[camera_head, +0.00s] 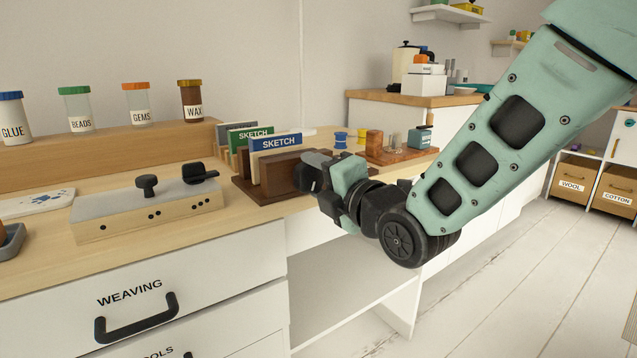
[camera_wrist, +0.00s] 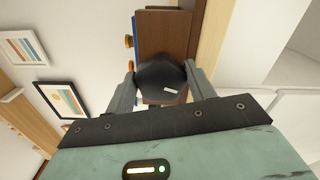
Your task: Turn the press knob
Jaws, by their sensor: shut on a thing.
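A dark round press knob (camera_wrist: 162,82) with a short white mark sits between my fingers in the wrist view. My gripper (camera_wrist: 160,68) is shut on it, one finger on each side. The knob is at the near end of a brown wooden press (camera_wrist: 165,35). In the head view the press (camera_head: 281,172) stands on the desk with SKETCH books upright in it. My gripper (camera_head: 313,172) reaches its right end from the right, and its fingers mostly hide the knob there.
A pale box (camera_head: 148,214) with a dark round knob and a dark lever stands left of the press. Labelled jars (camera_head: 135,104) stand on a raised shelf behind. A wooden board (camera_head: 400,155) with small items lies beyond the press. Open floor is at right.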

